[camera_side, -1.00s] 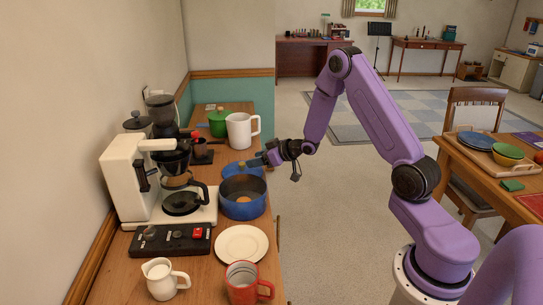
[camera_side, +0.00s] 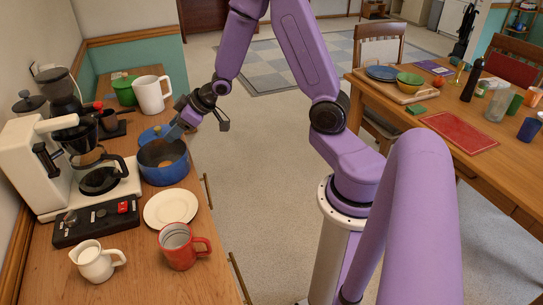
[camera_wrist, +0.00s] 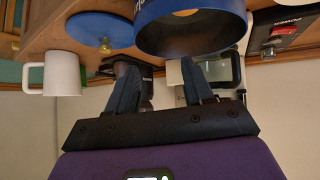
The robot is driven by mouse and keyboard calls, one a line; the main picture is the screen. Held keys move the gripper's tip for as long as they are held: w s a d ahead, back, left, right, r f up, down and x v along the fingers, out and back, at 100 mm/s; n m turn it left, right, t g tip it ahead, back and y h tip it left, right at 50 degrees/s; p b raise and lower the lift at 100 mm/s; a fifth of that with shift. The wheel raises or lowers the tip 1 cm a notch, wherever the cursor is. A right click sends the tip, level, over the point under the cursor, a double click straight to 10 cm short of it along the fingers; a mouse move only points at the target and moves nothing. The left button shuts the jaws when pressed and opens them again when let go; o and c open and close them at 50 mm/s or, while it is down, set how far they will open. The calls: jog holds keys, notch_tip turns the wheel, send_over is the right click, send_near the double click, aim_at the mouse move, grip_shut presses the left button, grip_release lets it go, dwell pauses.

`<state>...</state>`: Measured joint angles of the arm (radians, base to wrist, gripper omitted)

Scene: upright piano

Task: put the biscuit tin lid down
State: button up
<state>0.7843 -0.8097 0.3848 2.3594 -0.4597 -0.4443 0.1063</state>
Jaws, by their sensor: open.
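The biscuit tin lid (camera_side: 151,134) is a blue disc lying on the wooden counter, just behind the open blue tin (camera_side: 165,177). In the wrist view, the lid (camera_wrist: 88,27) shows its yellow knob and is beside the tin (camera_wrist: 205,35). Something yellowish is inside the tin. My gripper (camera_side: 176,132) is near the tin's back rim, to the right of the lid. In the wrist view, my gripper (camera_wrist: 160,76) has its two fingers spread, with nothing held between them. The lid is outside the fingers.
A coffee maker (camera_side: 40,165) is to the left. A white plate (camera_side: 171,208), red mug (camera_side: 180,247) and small white jug (camera_side: 92,261) stand in front. Open floor lies right of the counter.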

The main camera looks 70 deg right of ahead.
jog(key=s+a+r+n+g, duration=0.3)
jog(key=s+a+n+g, duration=0.1)
jog(key=s+a, duration=0.85)
jog(key=s+d+r+n+g+h, duration=0.1)
jog(key=s+n+g, duration=0.1)
jog(key=s, duration=0.8)
jog(key=s+d+r+n+g+h, duration=0.1)
jog(key=s+r+g, duration=0.1)
jog(key=s, duration=0.8)
jog(key=shift+s+d+r+n+g, duration=0.25)
jog(key=shift+s+n+g, duration=0.15)
